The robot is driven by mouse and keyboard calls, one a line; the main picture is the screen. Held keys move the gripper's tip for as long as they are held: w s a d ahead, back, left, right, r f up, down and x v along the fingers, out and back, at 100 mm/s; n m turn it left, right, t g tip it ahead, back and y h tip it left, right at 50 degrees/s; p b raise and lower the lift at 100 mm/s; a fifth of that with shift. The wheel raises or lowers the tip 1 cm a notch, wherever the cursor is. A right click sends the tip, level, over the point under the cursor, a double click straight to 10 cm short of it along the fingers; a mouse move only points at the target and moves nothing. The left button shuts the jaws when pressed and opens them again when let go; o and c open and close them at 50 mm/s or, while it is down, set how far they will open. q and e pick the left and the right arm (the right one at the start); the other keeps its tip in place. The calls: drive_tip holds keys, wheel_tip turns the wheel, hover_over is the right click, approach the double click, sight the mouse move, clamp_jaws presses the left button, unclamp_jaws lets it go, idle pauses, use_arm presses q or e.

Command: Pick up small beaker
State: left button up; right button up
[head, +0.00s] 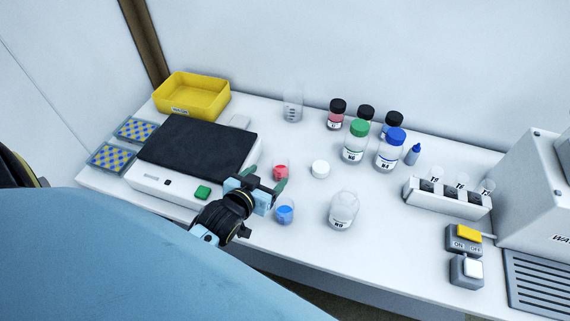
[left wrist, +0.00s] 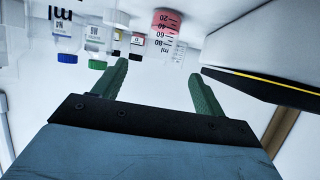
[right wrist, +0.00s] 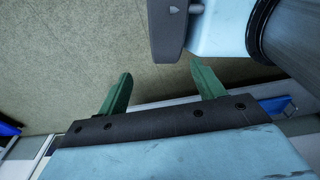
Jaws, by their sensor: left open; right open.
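A small beaker with red contents (head: 281,173) stands on the white bench, right of the black-topped device. A similar small beaker with blue contents (head: 285,213) stands nearer the front edge. My left gripper (head: 266,180) is open and empty, and appears close to the red beaker. In the left wrist view the red beaker (left wrist: 168,26) appears upside down with its graduations showing, beyond and between the open fingertips (left wrist: 158,77). A taller clear beaker (head: 293,106) stands at the back. My right gripper (right wrist: 158,85) is open and empty, with floor behind it.
The black-topped device (head: 200,145) is left of my gripper, with a yellow bin (head: 193,97) behind it. A white cap (head: 320,169) and clear bottle (head: 343,211) stand to the right. Capped bottles (head: 356,143) stand further back. A tube rack (head: 447,199) is at the right.

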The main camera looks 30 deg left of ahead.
sight(284, 159)
use_arm(q)
drive_tip(key=x, duration=0.4)
drive_tip(key=shift+w+f+b, duration=0.2)
drive_tip(key=shift+b, duration=0.15)
drive_tip(key=shift+w+f, duration=0.1)
drive_tip(key=shift+w, duration=0.25)
drive_tip(key=shift+w+a+f, duration=0.15)
drive_tip(key=shift+w+f, duration=0.05)
drive_tip(key=shift+w, duration=0.3)
drive_tip(key=b+x, duration=0.1)
drive_tip(key=x, duration=0.3)
drive_tip(key=shift+w, duration=0.3)
use_arm(e)
drive_tip(key=shift+s+f, duration=0.3)
drive_tip(key=shift+f, duration=0.25)
drive_tip(key=shift+s+f, duration=0.3)
drive_tip(key=shift+f, duration=0.25)
use_arm(q)
drive_tip(key=c, duration=1.1)
use_arm(e)
drive_tip(key=shift+s, duration=0.15)
use_arm(q)
drive_tip(key=shift+r, duration=0.1)
